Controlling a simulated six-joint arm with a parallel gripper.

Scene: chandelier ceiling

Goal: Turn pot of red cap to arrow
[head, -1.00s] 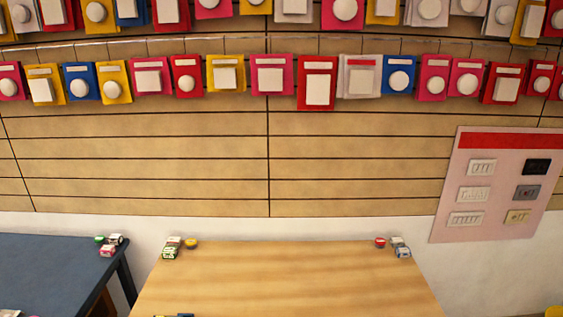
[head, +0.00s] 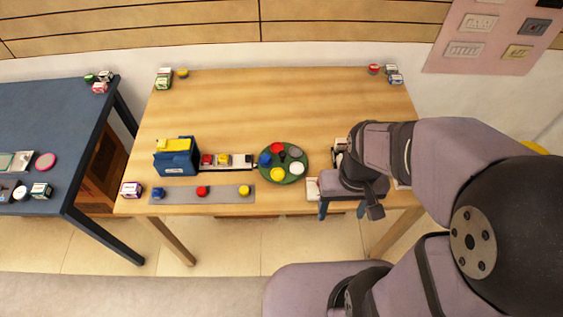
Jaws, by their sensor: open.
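Several small red-topped things show in the head view. One red cap (head: 277,147) is on a round green tray (head: 290,178) with blue, yellow, grey and white pieces and a dark middle. Another red-topped piece (head: 202,190) is on a grey strip (head: 226,197) between a blue and a yellow one. A red piece (head: 207,160) is also in the row beside the blue and yellow box. I cannot make out an arrow or which is the pot. My gripper (head: 342,212) is open at the table's front edge, right of the green tray, fingers pointing down.
The wooden table (head: 255,105) is clear across its back half. Small boxes and jars stand at its back corners. The blue and yellow box (head: 177,160) stands at the left. A blue table (head: 45,115) with small items is further left. My arm covers the front right.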

